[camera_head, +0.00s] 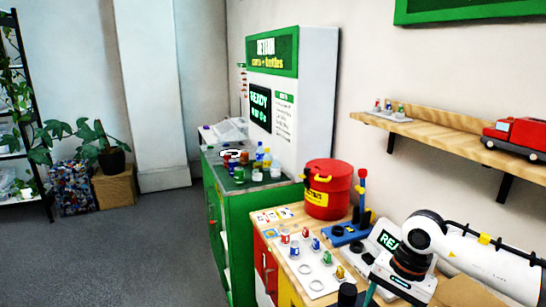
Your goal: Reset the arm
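My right arm (480,262) comes in from the right edge at the lower right. It is white with dark joint bands and bends down over the right part of the wooden worktop (262,216). My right gripper (390,288) is at its lower end, low in the picture, close to or over the worktop. Its fingertips are not clear, so I cannot tell whether it is open or shut, or whether it touches anything. My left gripper and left arm are not in view.
Beside the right arm are a small sign panel (387,240), a blue stand with a red-topped post (361,186) and a red drum (328,189). A white board (315,271) holds small cans. A green cabinet (247,222) stands behind. A wall shelf (450,135) is above.

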